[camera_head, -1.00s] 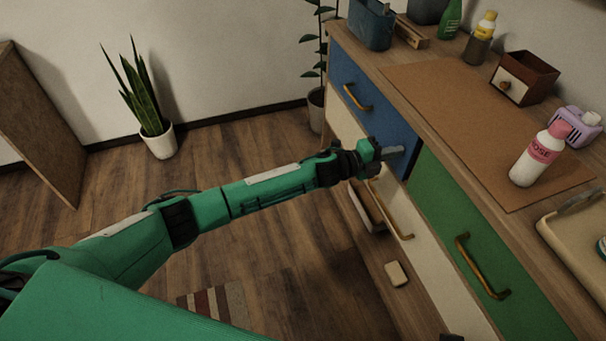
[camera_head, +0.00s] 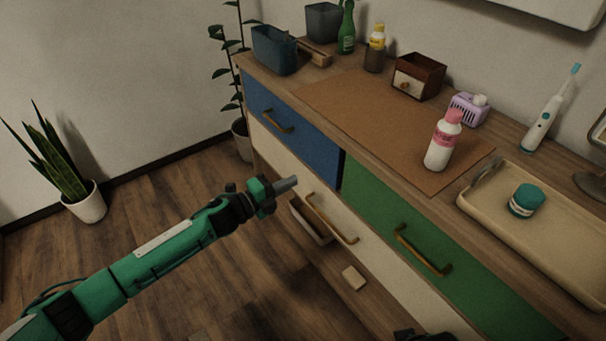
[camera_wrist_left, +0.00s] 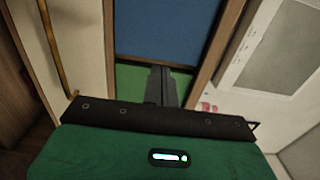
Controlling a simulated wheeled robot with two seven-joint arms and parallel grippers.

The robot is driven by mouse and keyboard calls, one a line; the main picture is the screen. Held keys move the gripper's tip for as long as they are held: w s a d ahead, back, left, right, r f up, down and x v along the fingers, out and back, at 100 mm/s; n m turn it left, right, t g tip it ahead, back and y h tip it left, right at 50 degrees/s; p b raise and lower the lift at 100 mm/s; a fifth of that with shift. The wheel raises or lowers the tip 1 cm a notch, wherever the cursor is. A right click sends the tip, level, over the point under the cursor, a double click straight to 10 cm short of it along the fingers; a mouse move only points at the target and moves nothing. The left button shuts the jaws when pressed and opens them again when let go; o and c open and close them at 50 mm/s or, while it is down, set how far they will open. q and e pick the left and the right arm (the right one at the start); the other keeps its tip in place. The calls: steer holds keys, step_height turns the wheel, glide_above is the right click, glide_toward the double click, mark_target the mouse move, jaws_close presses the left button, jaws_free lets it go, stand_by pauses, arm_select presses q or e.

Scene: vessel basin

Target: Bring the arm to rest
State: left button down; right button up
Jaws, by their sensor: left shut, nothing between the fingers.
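My left gripper (camera_head: 288,184) is at the end of the green arm, in front of the cabinet's drawer fronts. It is shut and empty, its thin grey fingers pointing toward the cabinet. In the left wrist view, the closed fingers (camera_wrist_left: 162,86) show in front of a blue panel and a green strip. The blue drawer (camera_head: 290,128) and green drawer (camera_head: 400,215) look closed, with a cream drawer (camera_head: 335,228) below them.
A white bottle with a pink cap (camera_head: 441,148), a tan tray (camera_head: 540,245) and a small wooden drawer box (camera_head: 418,77) stand on the cabinet top. A potted plant (camera_head: 82,203) stands at the left.

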arm_select(q)
steer(key=v, duration=0.3)
steer(key=shift+r, duration=0.1)
